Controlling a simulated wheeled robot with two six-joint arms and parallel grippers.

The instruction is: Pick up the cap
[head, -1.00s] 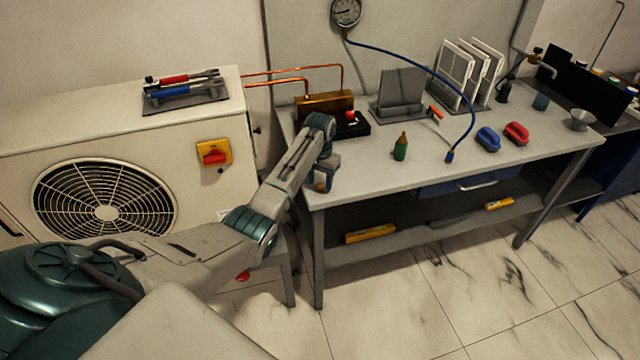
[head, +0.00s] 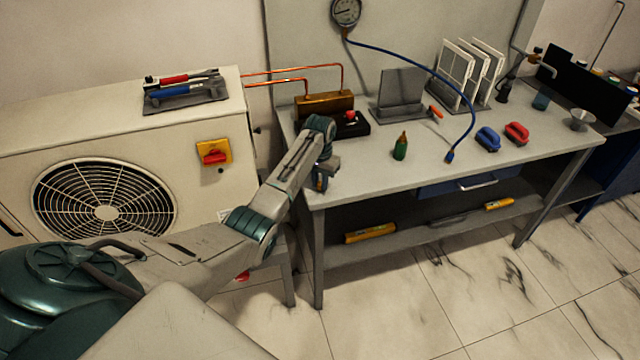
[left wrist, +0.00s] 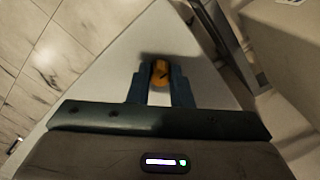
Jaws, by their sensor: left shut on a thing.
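The cap (left wrist: 160,72) is a small brass-orange piece. In the left wrist view it sits between the two fingertips of my left gripper (left wrist: 160,80), which is shut on it. A pale grey bench top lies beyond them, with a dark shadow close by. In the head view my left gripper (head: 320,182) is at the near left corner of the workbench. The cap is mostly hidden by the fingers there, and I cannot tell whether it touches the bench. My right gripper is not in view.
The workbench (head: 390,185) has free room in front. A green bottle (head: 401,146), a blue-handled piece (head: 488,139) and a red one (head: 517,133) stand on it. A black block (head: 352,129) is behind my gripper. A large fan unit (head: 120,130) stands left.

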